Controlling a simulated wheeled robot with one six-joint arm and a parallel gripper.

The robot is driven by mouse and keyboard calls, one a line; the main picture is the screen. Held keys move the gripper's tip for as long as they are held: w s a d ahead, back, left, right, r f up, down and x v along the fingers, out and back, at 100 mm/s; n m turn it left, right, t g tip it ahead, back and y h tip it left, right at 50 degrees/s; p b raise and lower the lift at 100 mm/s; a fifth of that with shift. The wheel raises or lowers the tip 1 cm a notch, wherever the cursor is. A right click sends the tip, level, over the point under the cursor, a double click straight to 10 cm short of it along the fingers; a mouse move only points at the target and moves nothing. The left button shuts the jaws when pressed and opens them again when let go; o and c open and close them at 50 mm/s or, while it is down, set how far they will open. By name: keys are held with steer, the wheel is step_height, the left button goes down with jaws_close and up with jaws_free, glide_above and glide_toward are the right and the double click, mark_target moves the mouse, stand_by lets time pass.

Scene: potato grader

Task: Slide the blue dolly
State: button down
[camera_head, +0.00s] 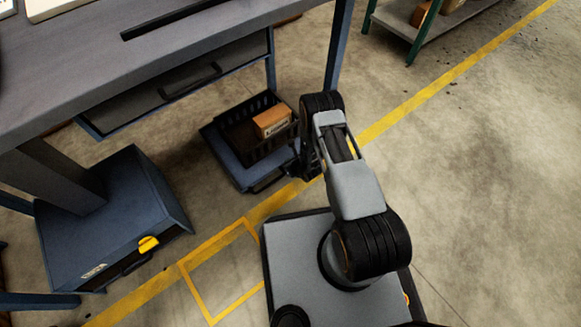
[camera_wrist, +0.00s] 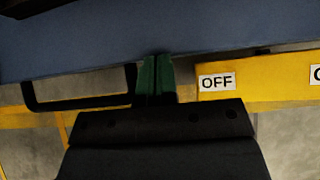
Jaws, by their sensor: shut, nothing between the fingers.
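The blue dolly (camera_head: 226,158) stands on the floor under the workbench, with a black crate (camera_head: 240,112) on it. Its blue side also fills the top of the wrist view (camera_wrist: 70,50). A black bar handle (camera_wrist: 80,104) sticks out from that side, left of my fingers. My gripper (camera_head: 296,170) is low at the dolly's near right corner. In the wrist view my gripper's green fingertips (camera_wrist: 157,75) are together and empty, close to the blue side and just right of the handle. I cannot tell if they touch the dolly.
An orange-brown box (camera_head: 272,121) lies in the crate. A yellow panel marked OFF (camera_wrist: 270,83) is right of my fingers. A workbench leg (camera_head: 338,45) stands behind my arm. A blue cabinet (camera_head: 110,215) is at left. A yellow floor outline (camera_head: 205,318) lies on clear floor.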

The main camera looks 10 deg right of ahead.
steer(key=shift+w+a, duration=0.2)
steer(key=shift+w, duration=0.2)
steer(key=shift+w+r, duration=0.1)
